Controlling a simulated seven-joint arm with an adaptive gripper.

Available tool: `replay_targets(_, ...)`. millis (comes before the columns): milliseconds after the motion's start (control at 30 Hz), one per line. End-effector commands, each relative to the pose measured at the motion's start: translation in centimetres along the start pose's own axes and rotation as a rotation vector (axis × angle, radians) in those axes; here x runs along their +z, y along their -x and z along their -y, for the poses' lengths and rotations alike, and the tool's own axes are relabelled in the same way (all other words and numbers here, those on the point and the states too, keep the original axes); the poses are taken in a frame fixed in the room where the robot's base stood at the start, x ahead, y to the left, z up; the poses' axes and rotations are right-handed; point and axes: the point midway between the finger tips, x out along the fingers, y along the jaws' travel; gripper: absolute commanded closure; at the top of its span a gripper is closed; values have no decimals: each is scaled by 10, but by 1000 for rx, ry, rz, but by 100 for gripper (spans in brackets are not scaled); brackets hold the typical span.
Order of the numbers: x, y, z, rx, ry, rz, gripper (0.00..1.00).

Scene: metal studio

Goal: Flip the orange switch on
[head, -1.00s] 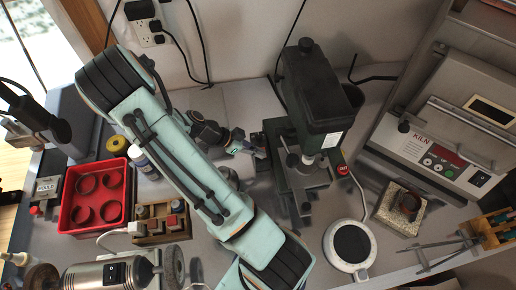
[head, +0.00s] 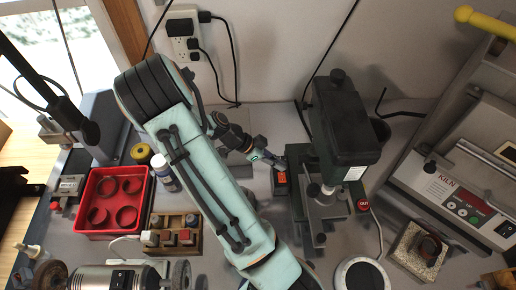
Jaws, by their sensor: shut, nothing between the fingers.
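The orange switch (head: 282,178) is small and sits on a dark box at the left side of the green press in the head view. Its rocker position is too small to tell. My gripper (head: 277,163) is shut and empty. Its tips are just above the switch in the picture, very close to it. I cannot tell whether they touch it.
The dark green press (head: 345,120) stands close on the right, with a red button (head: 363,206). A red tray (head: 114,216) of rings, a bottle (head: 165,174) and a wooden block of stamps (head: 173,236) are left. The kiln (head: 465,190) is far right.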

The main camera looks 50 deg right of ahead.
Motion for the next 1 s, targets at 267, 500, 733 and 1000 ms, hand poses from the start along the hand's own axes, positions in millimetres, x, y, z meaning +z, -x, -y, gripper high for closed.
replay_targets(267,-7,63,1,-7,-1,3,100)
replay_targets(500,-7,99,1,-3,-1,0,100)
replay_targets(733,-7,107,0,0,-2,0,100)
replay_targets(1000,-7,108,-2,1,0,0,100)
